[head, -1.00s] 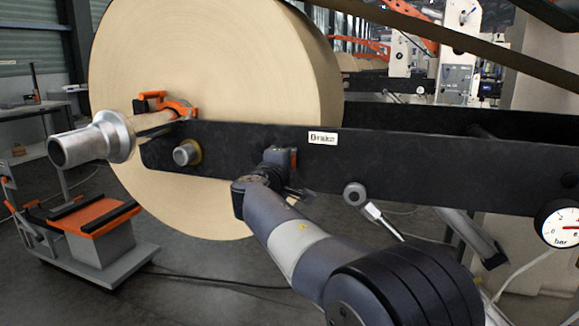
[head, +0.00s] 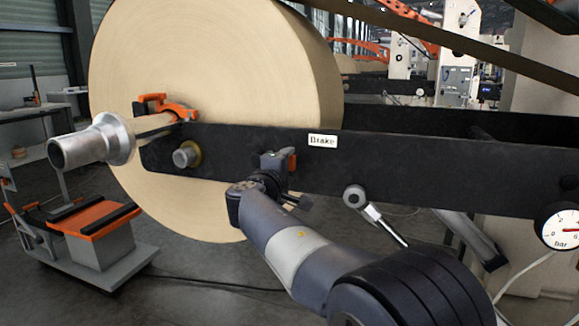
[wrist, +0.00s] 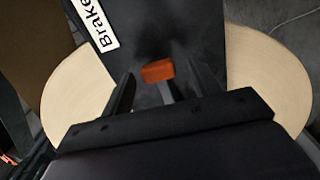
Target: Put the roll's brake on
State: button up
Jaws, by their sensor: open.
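A white "Brake" label (head: 322,141) is on the side of the long black arm beam (head: 420,175) beside the big kraft paper roll (head: 210,70). Left of and below the label, a small orange part (head: 292,161) shows at the beam's face. My gripper (head: 274,161) is close to it and partly hides it. In the wrist view the orange part (wrist: 157,70) lies between my two dark fingers, which stand apart. The label (wrist: 97,24) is at the upper left there. I cannot tell whether a finger touches the orange part.
A metal shaft end (head: 90,148) with an orange clamp (head: 165,107) sticks out at the left. A pressure gauge (head: 562,229) is at the right. An orange-topped trolley (head: 95,220) stands on the floor.

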jog(key=v, duration=0.9)
jog(key=shift+p, duration=0.3)
jog(key=x, duration=1)
jog(key=shift+w+r, duration=0.2)
jog(key=shift+w, duration=0.1)
jog(key=shift+f, duration=0.1)
